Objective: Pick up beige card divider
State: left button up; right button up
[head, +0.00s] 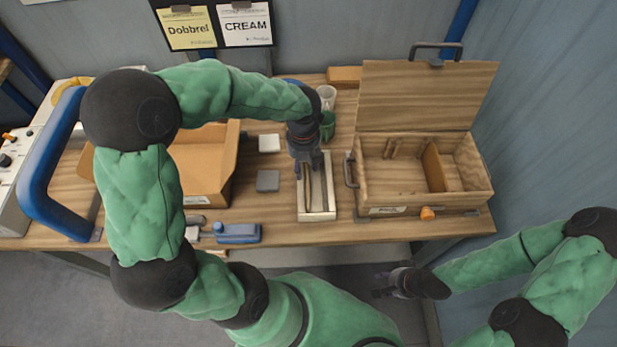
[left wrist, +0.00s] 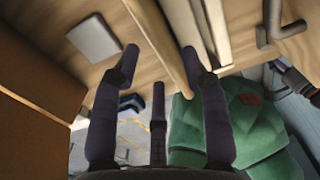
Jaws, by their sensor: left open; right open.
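A pale narrow tray (head: 331,205) lies on the bench, left of the wooden box. A thin tan strip stands lengthwise in it and looks like the beige card divider (head: 308,188); its far end is hidden under my left gripper. My left gripper (head: 308,174) is above the tray's far half, open and pointing down. In the left wrist view its spread fingers (left wrist: 160,60) are near long beige strips (left wrist: 162,38); I cannot tell whether they touch. My right gripper (head: 383,285) is open and empty in front of the bench, away from the tray.
An open wooden box (head: 385,195) with a raised lid (head: 425,95) stands right of the tray. A cardboard box (head: 210,180) is to the left.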

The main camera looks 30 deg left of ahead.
pick_arm(q)
jog(key=shift+w+f+b, duration=0.2)
jog(key=shift+f+b, duration=0.85)
jog(key=shift+f, duration=2.2)
grip_shut()
